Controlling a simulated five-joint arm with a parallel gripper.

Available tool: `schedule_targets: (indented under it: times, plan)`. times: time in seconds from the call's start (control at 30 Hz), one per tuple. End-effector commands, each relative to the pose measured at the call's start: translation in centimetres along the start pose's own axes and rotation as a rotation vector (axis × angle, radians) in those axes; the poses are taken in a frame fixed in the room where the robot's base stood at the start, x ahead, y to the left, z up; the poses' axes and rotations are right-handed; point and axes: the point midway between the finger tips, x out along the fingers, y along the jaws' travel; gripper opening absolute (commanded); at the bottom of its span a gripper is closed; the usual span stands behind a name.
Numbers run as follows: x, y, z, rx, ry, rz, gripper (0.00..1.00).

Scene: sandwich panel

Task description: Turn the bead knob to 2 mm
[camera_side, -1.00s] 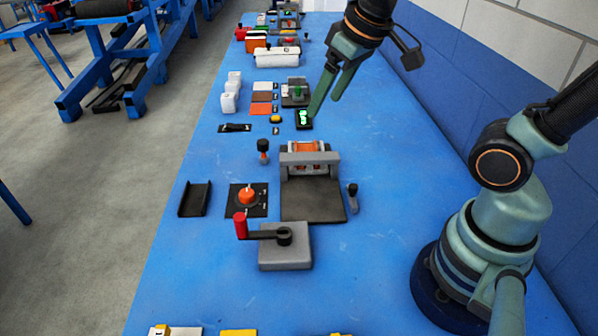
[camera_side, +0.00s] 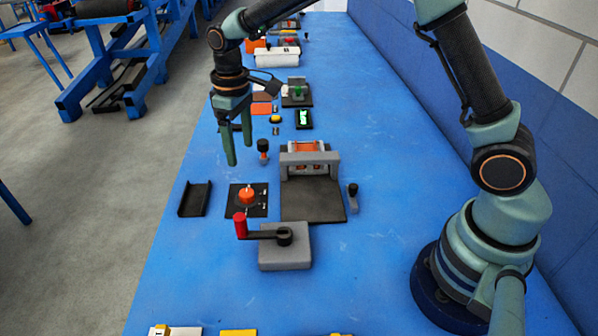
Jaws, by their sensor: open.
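The bead knob looks to be the orange knob (camera_side: 247,195) on a black square plate (camera_side: 236,208), left of the grey machine. White marks show on the plate, but they are too small to read. A pale pointer line shows on the knob, at its far side. My gripper (camera_side: 240,154) is open and empty, its two green fingers pointing down. It hangs above the table, beyond the knob in the picture and apart from it.
A black-topped lever (camera_side: 263,149) stands just right of my fingers. The grey machine with a dark bed (camera_side: 312,200) is right of the knob. A red-handled crank (camera_side: 240,226) stands close in front. A black tray (camera_side: 194,199) lies left. A green-lit display (camera_side: 304,118) is farther back.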

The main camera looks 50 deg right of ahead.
Motion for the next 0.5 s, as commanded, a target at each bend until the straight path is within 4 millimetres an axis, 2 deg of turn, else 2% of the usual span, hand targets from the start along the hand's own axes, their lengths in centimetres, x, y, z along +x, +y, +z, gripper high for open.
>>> schedule_targets:
  times: [0.23, 0.5]
  plan:
    - [2.3, -0.1, 0.0, -0.003, -0.007, -0.001, 0.76]
    - [7.5, -0.1, 0.1, -0.003, -0.009, -0.002, 0.76]
